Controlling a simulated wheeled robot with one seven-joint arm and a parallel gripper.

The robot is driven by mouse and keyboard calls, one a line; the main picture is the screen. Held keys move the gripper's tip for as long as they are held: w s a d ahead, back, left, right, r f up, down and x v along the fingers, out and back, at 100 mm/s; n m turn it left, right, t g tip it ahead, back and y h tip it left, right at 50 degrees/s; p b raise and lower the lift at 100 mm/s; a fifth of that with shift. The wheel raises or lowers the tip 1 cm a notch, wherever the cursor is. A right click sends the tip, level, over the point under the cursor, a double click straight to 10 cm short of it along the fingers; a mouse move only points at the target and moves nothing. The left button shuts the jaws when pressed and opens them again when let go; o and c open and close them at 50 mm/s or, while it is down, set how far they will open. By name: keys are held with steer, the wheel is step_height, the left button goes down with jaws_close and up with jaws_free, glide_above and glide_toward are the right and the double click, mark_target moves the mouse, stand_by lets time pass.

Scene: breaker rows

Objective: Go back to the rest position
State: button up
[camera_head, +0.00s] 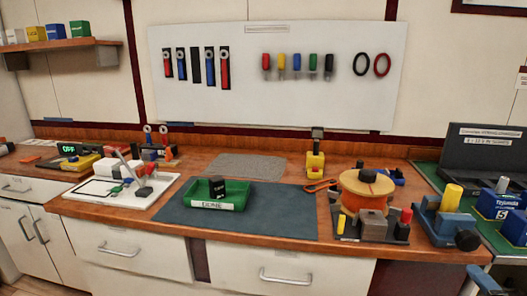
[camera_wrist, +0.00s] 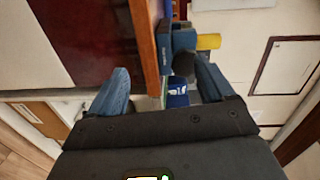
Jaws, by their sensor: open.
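My gripper (camera_wrist: 160,82) shows in the wrist view with its two blue fingers spread wide apart. Nothing is held between them. The bench edge (camera_wrist: 141,40) and a blue vise (camera_wrist: 180,42) with a yellow cylinder (camera_wrist: 208,42) lie beyond the fingers, along with a blue labelled box (camera_wrist: 177,98). The gripper appears clear of them, in front of the bench. In the head view, a small blue part at the bottom right corner may be a fingertip of mine; the rest of my arm is out of that view.
The wooden bench (camera_head: 285,170) holds a green bin (camera_head: 196,202) with a black block in it, on a dark mat (camera_head: 275,215). An orange spool (camera_head: 366,190) and the blue vise (camera_head: 437,220) stand to the right. White drawers (camera_head: 285,275) front the bench.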

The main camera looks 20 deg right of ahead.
steer(key=s+a+f+n+y, duration=0.2)
steer(key=s+a+n, duration=0.25)
steer(key=a, duration=0.45)
steer(key=s+a+f+n+y, duration=0.15)
steer(key=s+a+n, duration=0.35)
steer(key=a, duration=0.5)
steer(key=s+a+r+n+y, duration=0.2)
steer(key=s+a+r+n, duration=0.2)
steer(key=a+n, duration=0.3)
steer(key=s+a+r+n+y, duration=0.3)
steer(key=s+a+r+n, duration=0.1)
steer(key=s+a+n, duration=0.2)
steer(key=shift+s+a+r+n, duration=0.35)
steer(key=shift+s+a, duration=0.25)
steer(key=shift+a, duration=0.2)
steer(key=shift+f, duration=0.1)
